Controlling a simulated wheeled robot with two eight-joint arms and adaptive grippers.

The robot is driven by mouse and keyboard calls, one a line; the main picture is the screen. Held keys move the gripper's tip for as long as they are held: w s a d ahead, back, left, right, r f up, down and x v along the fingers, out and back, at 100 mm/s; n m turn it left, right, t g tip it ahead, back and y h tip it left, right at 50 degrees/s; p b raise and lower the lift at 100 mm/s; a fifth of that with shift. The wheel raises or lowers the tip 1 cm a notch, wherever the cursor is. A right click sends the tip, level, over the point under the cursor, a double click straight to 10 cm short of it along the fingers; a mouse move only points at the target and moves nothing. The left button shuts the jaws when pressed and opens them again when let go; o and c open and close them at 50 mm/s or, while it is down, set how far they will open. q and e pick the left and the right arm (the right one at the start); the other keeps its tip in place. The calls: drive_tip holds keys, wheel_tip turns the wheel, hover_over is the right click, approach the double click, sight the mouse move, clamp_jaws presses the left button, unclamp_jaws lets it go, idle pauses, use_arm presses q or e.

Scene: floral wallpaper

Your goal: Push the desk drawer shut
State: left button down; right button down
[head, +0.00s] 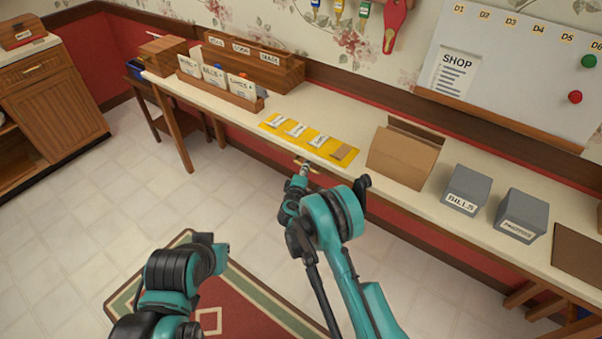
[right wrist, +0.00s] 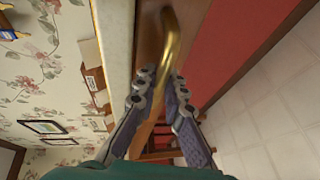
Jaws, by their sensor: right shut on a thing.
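The desk (head: 240,112) has a long cream top and runs along the wall. The drawer's brass handle (head: 312,166) shows small at the desk's front edge, below the yellow mat. In the right wrist view the curved handle (right wrist: 174,38) stands out from the brown wooden drawer front (right wrist: 149,35), beside the pale desk edge. My right gripper (head: 303,171) is at the handle, its two fingers (right wrist: 165,82) closed on the bar's near end. The arm and gripper hide much of the drawer, and I cannot tell how far out it is. My left gripper is not visible; only its arm shows.
On the desk are a yellow mat (head: 310,137), a cardboard box (head: 402,156), grey bins (head: 467,190), and a wooden organizer (head: 218,88). A wooden cabinet (head: 48,90) stands at the left. The tiled floor (head: 120,180) before the desk is clear, with a red rug (head: 240,300) near me.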

drive_tip(key=shift+w+d, duration=0.15)
drive_tip(key=c, duration=1.6)
unclamp_jaws()
drive_tip(key=shift+w, duration=0.1)
drive_tip(key=shift+v, duration=4.05)
drive_tip(key=shift+d+r, duration=0.1)
